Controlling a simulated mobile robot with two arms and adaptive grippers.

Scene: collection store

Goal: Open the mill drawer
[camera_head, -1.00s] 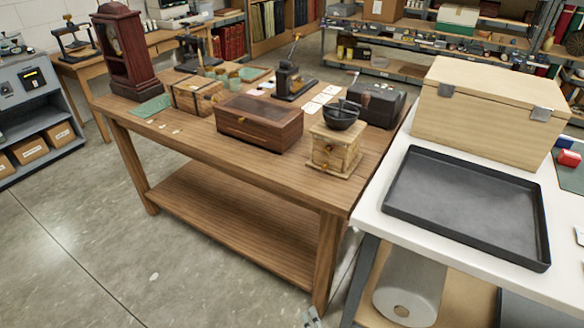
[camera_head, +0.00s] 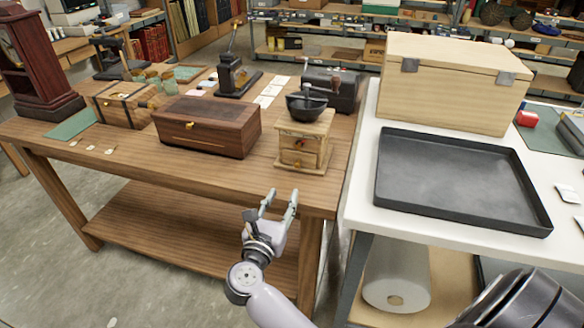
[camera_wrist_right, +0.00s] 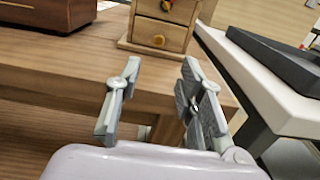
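The mill (camera_head: 303,140) is a small light-wood box with a dark bowl (camera_head: 306,106) on top, standing near the front right of the wooden table. Its front has two drawers with round knobs. The lower drawer (camera_head: 298,159) looks shut and also shows in the right wrist view (camera_wrist_right: 160,36). My right gripper (camera_head: 281,194) is open and empty, at the table's front edge, short of the mill and a little lower left of it. In the right wrist view, its two fingers (camera_wrist_right: 158,75) stand apart below the mill. My left gripper is not in view.
A dark wooden box (camera_head: 208,126) stands left of the mill. A black device (camera_head: 331,88) stands behind it. On the right, a white table (camera_head: 362,190) holds a black tray (camera_head: 455,182) and a large wooden chest (camera_head: 455,85). Bare tabletop lies in front of the mill.

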